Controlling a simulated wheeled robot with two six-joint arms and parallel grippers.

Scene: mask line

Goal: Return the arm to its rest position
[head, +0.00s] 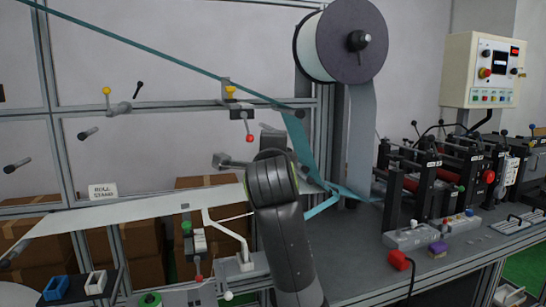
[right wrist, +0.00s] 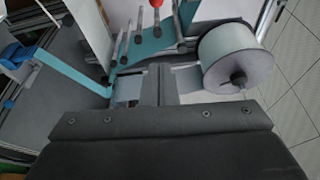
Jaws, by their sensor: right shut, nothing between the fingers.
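My right arm (head: 283,245) rises from the bottom middle of the head view, with its rounded dark joint in front of the blue web. The right gripper's fingers (right wrist: 158,85) show in the right wrist view above the dark gripper body; they are together with nothing between them. In the head view the fingers are mostly hidden behind the arm. My left arm and gripper are out of view.
Black roller stations (head: 440,180) and a control box (head: 485,70) stand at the right. A red block (head: 399,260) lies on the grey bench.

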